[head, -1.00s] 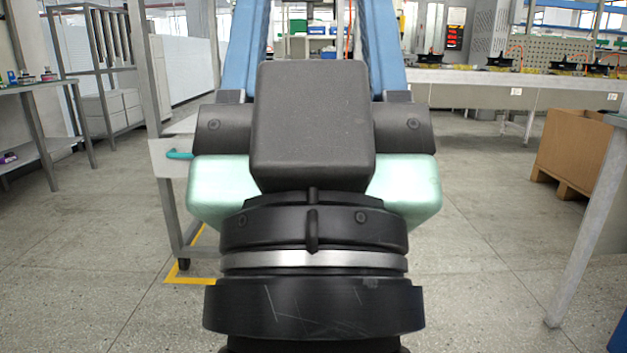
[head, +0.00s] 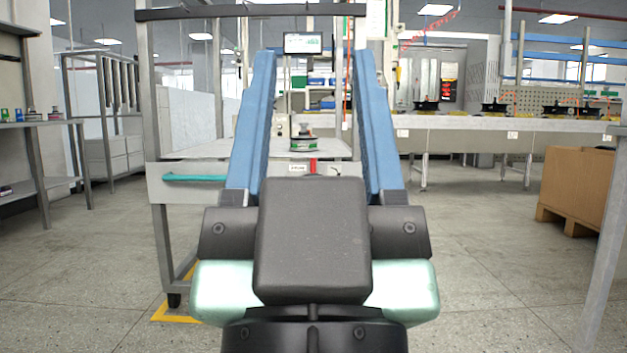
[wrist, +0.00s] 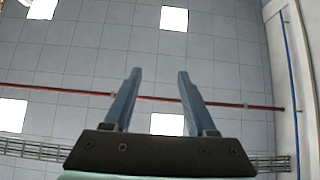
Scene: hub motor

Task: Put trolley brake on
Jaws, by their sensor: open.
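The trolley (head: 222,184) stands ahead in the head view, a grey metal frame with a pale top and a teal handle (head: 195,178) on its left front. A small red part (head: 313,166) shows on its front edge beside a white label; whether this is the brake I cannot tell. A round green-and-dark part (head: 304,143) sits on the trolley top. My gripper (head: 314,54) points upward in front of the trolley, its two blue fingers apart and empty. In the wrist view my gripper (wrist: 159,72) is open against the ceiling. My gripper hides part of the trolley's right side and lower front.
A long conveyor bench (head: 480,123) with several dark parts runs across the back right. A brown box (head: 577,186) on a pallet stands at right. A shelf table (head: 45,150) stands at left. Yellow floor tape (head: 172,312) marks the trolley's corner. Open floor lies on both sides.

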